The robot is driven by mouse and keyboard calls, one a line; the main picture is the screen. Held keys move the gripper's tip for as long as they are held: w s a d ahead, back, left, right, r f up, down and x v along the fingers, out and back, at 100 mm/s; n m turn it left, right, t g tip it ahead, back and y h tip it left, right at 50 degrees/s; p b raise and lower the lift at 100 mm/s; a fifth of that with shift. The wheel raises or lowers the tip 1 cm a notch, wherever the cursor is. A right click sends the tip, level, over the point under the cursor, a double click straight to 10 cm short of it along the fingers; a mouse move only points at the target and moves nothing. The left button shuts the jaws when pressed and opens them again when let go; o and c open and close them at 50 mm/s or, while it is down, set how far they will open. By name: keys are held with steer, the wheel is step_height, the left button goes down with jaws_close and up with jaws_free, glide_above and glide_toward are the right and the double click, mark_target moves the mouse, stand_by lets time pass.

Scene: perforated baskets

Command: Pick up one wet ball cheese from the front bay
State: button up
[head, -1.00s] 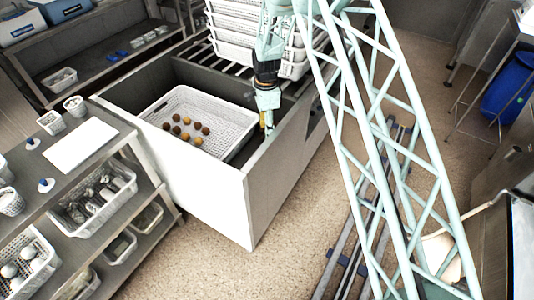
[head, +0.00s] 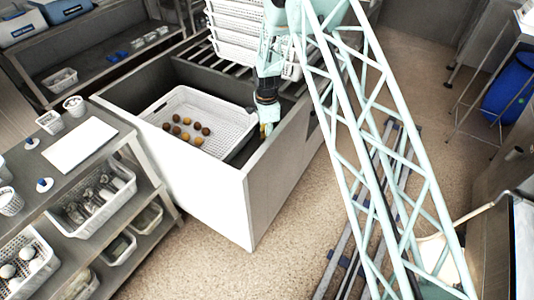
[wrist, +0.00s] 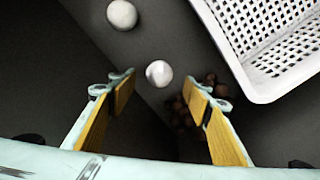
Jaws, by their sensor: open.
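My gripper (head: 268,128) hangs over the right wall of the front bay (head: 205,185) in the head view. In the wrist view my gripper (wrist: 160,82) is open, with two yellow-faced fingers apart and nothing held. A pale round ball (wrist: 159,73), which looks like a wet ball cheese, shows between and beyond the fingertips on a dark surface. A second pale ball (wrist: 121,14) lies farther off at the upper left. The fingers do not visibly touch either ball. In the head view the bay wall and my arm hide these pale balls.
A white perforated basket (head: 232,118) with several brown balls (head: 187,121) sits in the bay. A basket corner (wrist: 262,92) shows at the wrist view's upper right. A dark reddish-brown cluster (wrist: 218,84) lies by the right finger. Stacked baskets (head: 232,43) stand behind.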

steer(key=shift+f, duration=0.95)
steer(key=shift+d+f+b, duration=0.15)
steer(key=shift+f+b, duration=0.45)
steer(key=shift+f, duration=2)
steer(key=c, duration=0.9)
steer(key=shift+r, duration=0.15)
steer(key=shift+r+p, duration=0.75)
steer(key=shift+r, duration=4.15)
